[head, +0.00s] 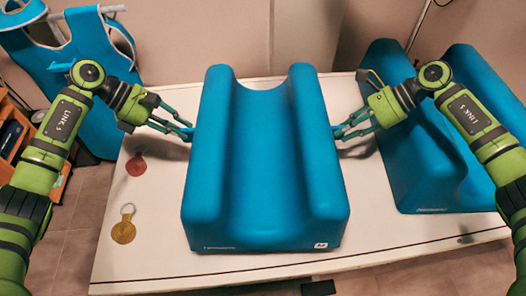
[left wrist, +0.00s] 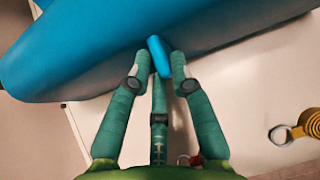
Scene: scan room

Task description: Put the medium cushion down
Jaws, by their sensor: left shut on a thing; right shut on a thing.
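The medium cushion (head: 263,150) is a blue block with a trough along its top and a small white M label on its front face. It is over the middle of the white table (head: 140,262); I cannot tell whether its base touches the tabletop. My left gripper (head: 188,133) is shut on a blue tab at the cushion's left side; this tab (left wrist: 159,57) shows between the fingers in the left wrist view. My right gripper (head: 337,132) is shut at its right side, and its grip point is partly hidden.
A second blue cushion (head: 422,165) with a trough stands at the table's right, behind my right arm. A red round tag (head: 136,165) and a gold round tag (head: 124,230) lie on the left. A blue vest (head: 90,45) hangs at the back left, near a wooden shelf (head: 14,145).

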